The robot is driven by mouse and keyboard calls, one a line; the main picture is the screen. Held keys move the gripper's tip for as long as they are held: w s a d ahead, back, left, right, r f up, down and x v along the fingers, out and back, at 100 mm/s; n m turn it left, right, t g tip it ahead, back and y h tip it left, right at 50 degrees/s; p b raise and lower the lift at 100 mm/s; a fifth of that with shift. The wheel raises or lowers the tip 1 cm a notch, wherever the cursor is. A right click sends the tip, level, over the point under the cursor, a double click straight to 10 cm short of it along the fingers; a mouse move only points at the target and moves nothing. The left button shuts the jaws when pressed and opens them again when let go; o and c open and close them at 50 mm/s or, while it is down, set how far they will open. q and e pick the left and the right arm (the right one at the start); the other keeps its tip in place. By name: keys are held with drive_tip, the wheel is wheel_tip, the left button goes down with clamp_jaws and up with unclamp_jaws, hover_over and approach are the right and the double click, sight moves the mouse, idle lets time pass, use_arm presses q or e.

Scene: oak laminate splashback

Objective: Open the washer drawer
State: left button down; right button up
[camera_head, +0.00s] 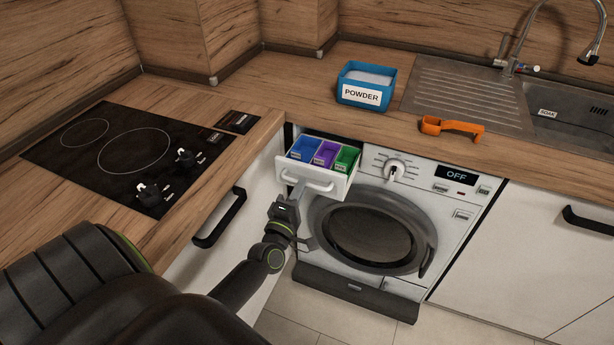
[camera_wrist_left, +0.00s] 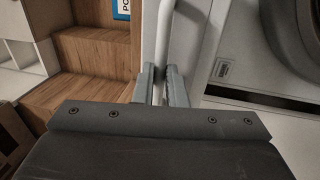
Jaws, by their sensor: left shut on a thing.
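The washer drawer (camera_head: 317,169) is pulled out from the top left of the white washer (camera_head: 410,190). Its blue, purple and green compartments show from above. My left gripper (camera_head: 294,192) is at the left part of the drawer's white handle (camera_head: 318,184). In the left wrist view, the fingers (camera_wrist_left: 161,85) are shut on the pale handle bar (camera_wrist_left: 165,45), which runs up between them. My right gripper is in neither view.
A blue powder box (camera_head: 366,87) and an orange scoop (camera_head: 451,128) lie on the wooden worktop above the washer. A black hob (camera_head: 110,155) is at the left. A cabinet with a black handle (camera_head: 220,218) stands left of the washer. The floor in front is clear.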

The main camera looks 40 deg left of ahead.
use_arm(q)
drive_tip(key=shift+r+v, duration=0.2)
drive_tip(key=shift+v, duration=0.85)
drive_tip(key=shift+r+v, duration=0.2)
drive_tip(key=shift+v, duration=0.8)
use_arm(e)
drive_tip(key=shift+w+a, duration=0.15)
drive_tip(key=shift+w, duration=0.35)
use_arm(q)
drive_tip(key=shift+s, duration=0.1)
drive_tip(key=c, duration=1.5)
unclamp_jaws()
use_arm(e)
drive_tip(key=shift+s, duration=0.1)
